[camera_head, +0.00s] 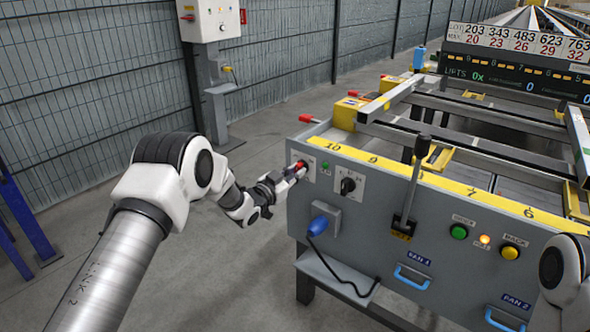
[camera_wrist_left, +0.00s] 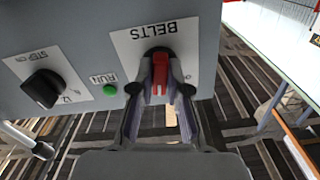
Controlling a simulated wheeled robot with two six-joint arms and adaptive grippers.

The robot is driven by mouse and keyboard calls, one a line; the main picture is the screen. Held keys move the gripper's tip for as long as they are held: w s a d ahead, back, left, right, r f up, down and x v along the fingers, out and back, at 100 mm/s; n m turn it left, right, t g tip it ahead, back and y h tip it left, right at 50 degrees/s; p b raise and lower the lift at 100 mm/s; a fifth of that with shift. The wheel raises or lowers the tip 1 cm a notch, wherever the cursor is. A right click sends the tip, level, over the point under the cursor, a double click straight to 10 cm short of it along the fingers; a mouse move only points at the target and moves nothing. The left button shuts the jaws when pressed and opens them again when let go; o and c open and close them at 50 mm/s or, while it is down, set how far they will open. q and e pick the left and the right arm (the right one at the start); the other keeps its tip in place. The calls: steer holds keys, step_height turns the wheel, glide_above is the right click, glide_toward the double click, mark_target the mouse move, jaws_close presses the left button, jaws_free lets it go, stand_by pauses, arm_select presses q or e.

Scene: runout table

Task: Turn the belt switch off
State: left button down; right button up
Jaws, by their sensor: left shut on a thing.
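The belt switch is a red handle (camera_wrist_left: 160,72) on a white plate marked BELTS (camera_wrist_left: 152,36), which is upside down in the left wrist view. In the head view the red handle (camera_head: 299,166) shows at the left end of the grey panel. My left gripper (camera_wrist_left: 160,88) is shut on the red handle, with one finger on each side of it. In the head view my left gripper (camera_head: 293,173) reaches the panel from the left. The handle's exact angle is partly hidden by the fingers. My right gripper is not in view; only part of my right arm shows at the lower right.
A green RUN light (camera_wrist_left: 110,90) and a black rotary knob (camera_wrist_left: 42,88) sit beside the switch. Open floor lies left of the panel.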

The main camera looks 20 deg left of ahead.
arm_select(q)
steer(key=n+p, duration=0.1)
steer(key=n, duration=0.4)
steer(key=shift+r+n+p, duration=0.1)
steer(key=shift+n+p, duration=0.2)
steer(key=n+p, duration=0.1)
steer(key=n, duration=0.4)
steer(key=shift+n, duration=0.3)
steer(key=c, duration=1.1)
jaws_free()
steer(key=shift+c, duration=0.2)
steer(key=v, duration=1.2)
